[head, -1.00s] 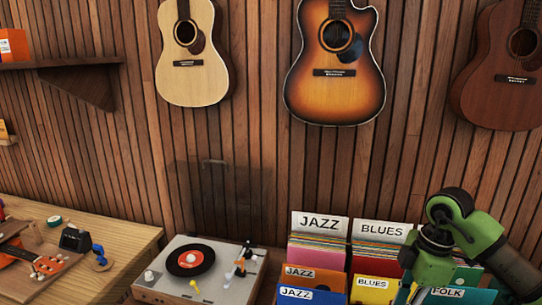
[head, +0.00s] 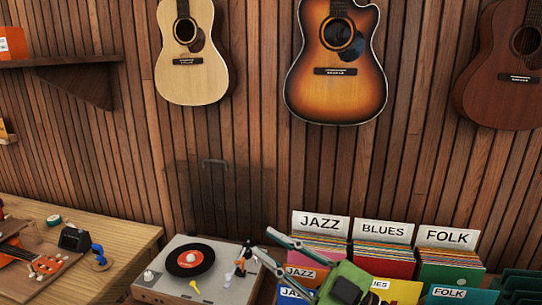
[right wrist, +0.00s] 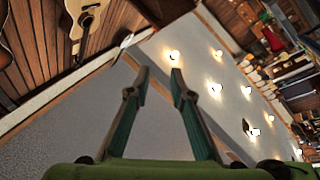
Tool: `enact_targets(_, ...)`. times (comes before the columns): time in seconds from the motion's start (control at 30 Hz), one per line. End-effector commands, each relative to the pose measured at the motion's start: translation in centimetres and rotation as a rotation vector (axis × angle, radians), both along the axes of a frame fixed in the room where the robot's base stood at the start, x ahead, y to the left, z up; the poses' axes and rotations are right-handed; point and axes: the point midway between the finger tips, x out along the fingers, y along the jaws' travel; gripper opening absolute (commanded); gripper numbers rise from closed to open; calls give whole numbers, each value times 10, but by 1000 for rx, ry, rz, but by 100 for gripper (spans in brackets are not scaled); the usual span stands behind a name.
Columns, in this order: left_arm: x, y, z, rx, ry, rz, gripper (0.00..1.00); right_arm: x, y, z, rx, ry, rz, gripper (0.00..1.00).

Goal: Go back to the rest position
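My right gripper (head: 264,242) is at the bottom centre of the head view, in front of the record bins, with its fingers pointing up and left. Its two fingers are apart with nothing between them, as the right wrist view (right wrist: 160,72) also shows. That view looks toward the ceiling and a wall with guitars. The gripper's body partly hides the lower JAZZ and BLUES dividers. My left gripper is not in the head view.
A turntable (head: 219,284) with a black record (head: 190,260) stands left of the bins, close to my right fingertips in the picture. A wooden workbench (head: 125,243) is at the left. Guitars (head: 335,65) hang on the slatted wall above.

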Motion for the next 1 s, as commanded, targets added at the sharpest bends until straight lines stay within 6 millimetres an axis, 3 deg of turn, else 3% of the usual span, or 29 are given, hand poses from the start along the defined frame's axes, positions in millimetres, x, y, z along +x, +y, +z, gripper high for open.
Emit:
enact_targets(0.07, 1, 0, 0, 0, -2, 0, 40, 13, -26, 6, 126, 40, -150, 21)
enact_targets(0.17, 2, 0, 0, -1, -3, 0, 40, 32, -69, -4, 236, 127, -364, 21)
enact_targets(0.27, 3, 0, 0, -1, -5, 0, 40, 44, -115, -38, 290, 262, -581, 21)
enact_targets(0.37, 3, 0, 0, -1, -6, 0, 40, 42, -157, -91, 283, 437, -784, 21)
enact_targets(0.43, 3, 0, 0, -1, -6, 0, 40, 31, -182, -136, 246, 583, -905, 21)
enact_targets(0.57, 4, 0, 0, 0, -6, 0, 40, -13, -210, -221, 115, 870, -1063, 21)
enact_targets(0.7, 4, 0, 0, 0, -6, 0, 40, -79, -220, -294, -66, 1156, -1124, 21)
enact_targets(0.8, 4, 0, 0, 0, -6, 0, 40, -124, -218, -327, -184, 1313, -1117, 21)
enact_targets(1.0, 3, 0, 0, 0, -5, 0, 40, -202, -208, -364, -379, 1547, -1045, 21)
